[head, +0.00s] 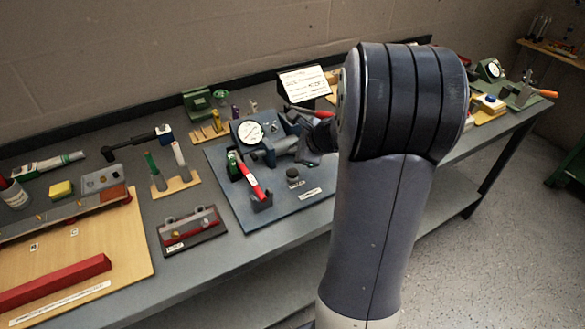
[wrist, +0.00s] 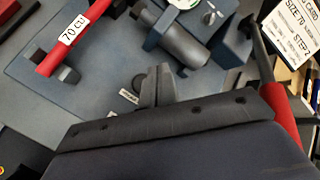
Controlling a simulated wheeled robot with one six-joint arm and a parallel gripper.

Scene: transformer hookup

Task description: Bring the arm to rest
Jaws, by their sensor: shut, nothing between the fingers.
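My gripper (wrist: 157,72) shows in the wrist view with its two dark fingers together and nothing between them. It is over the blue-grey base plate of a gauge fixture. In the head view my arm's large link (head: 400,110) fills the right middle and hides part of the bench. My gripper (head: 308,150) is the dark shape left of that link, beside the gauge fixture (head: 222,190). Whether it touches the fixture I cannot tell.
A red-handled tool (head: 250,180) lies in holders on the fixture; its label shows in the wrist view (wrist: 73,30). A white dial gauge (head: 251,133) stands behind. A printed card (head: 305,84) stands at the back. Open floor (head: 500,240) lies right of the bench.

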